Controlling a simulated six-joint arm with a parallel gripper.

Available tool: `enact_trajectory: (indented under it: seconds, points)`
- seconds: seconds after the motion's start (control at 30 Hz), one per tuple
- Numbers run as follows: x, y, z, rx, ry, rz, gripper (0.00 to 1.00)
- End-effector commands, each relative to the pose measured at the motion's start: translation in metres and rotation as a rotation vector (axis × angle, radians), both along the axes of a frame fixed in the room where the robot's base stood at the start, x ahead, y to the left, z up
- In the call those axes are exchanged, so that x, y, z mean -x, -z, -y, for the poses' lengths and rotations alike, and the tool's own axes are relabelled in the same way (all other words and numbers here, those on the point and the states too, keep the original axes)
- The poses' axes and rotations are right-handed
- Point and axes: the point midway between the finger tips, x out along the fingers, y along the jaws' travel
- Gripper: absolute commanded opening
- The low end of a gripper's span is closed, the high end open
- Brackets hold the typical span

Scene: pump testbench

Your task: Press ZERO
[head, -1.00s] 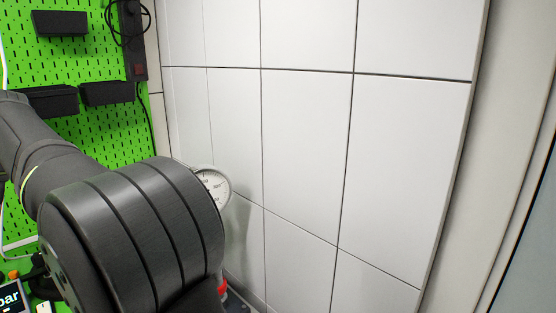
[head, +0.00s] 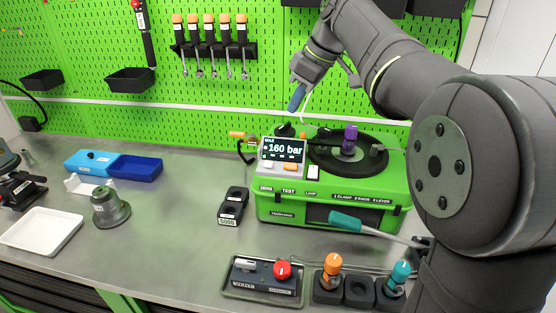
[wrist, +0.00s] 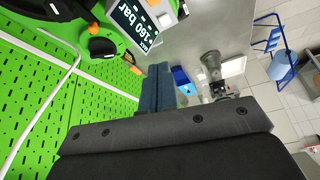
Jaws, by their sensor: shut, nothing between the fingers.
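The green test case (head: 330,212) stands on the bench with a tilted display (head: 283,150) reading 160 bar. Below the display are a pale key (head: 267,164) and an orange key (head: 291,167). Small labels, hard to read, sit on the front edge; the leftmost, below the pale key, looks like ZERO. My gripper (head: 297,98) is shut and empty, its blue fingers pointing down above and behind the display, apart from the keys. In the wrist view the shut fingers (wrist: 158,70) point past the display (wrist: 139,24).
A teal-handled lever (head: 346,221) crosses the case front. A red-button box (head: 283,270) stands in front.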

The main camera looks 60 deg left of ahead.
Motion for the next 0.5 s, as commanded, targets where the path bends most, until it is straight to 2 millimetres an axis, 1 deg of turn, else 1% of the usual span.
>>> enact_trajectory:
  seconds: [0.03, 0.27, 0.5]
  points:
    - [0.004, 0.003, -0.003, -0.005, 0.068, -0.008, 0.00]
    - [0.015, 0.018, -0.017, -0.048, 0.440, -0.074, 0.00]
    - [0.028, 0.031, -0.027, -0.124, 0.802, -0.191, 0.00]
